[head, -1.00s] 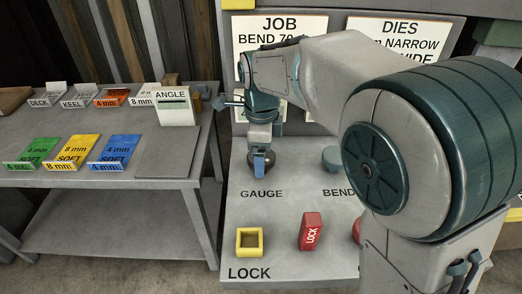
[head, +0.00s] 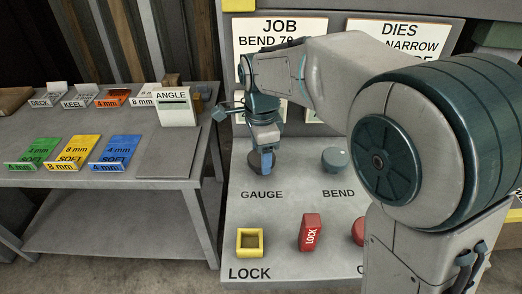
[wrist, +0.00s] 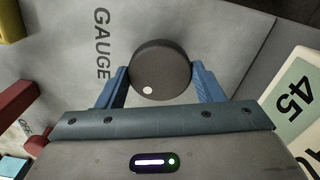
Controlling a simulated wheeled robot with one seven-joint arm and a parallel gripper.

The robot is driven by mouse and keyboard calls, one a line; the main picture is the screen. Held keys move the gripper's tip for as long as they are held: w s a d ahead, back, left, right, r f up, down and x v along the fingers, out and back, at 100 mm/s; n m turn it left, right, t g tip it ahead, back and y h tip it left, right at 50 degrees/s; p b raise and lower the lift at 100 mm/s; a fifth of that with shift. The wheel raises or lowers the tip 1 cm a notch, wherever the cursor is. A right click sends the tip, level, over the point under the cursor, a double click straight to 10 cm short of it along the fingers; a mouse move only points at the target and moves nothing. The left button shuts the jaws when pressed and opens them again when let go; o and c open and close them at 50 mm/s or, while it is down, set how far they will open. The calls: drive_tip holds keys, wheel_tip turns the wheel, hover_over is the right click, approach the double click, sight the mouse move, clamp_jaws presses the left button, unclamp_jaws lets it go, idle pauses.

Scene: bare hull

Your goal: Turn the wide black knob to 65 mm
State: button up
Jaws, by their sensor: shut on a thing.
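The wide black knob (wrist: 161,68) sits on the grey panel beside the word GAUGE, with a white dot on its face near the lower left in the wrist view. In the head view the knob (head: 254,163) is partly hidden behind my gripper (head: 266,160). In the wrist view my gripper (wrist: 161,85) has its two blue fingers on opposite sides of the knob, shut on it. No millimetre scale is readable around the knob.
A side table (head: 160,165) at left holds coloured labelled plates and an ANGLE card (head: 175,108).

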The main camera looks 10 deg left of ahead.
drive_tip(key=n, duration=0.7)
drive_tip(key=shift+r, duration=0.1)
drive_tip(key=n, duration=0.4)
drive_tip(key=shift+p, duration=0.35)
drive_tip(key=n, duration=0.4)
drive_tip(key=shift+n, duration=0.3)
drive_tip(key=n+p, duration=0.1)
drive_tip(key=n, duration=0.5)
drive_tip(key=shift+r, duration=0.1)
drive_tip(key=n+p, duration=0.1)
drive_tip(key=n, duration=0.5)
drive_tip(key=o, duration=1)
drive_tip(key=shift+a, duration=0.1)
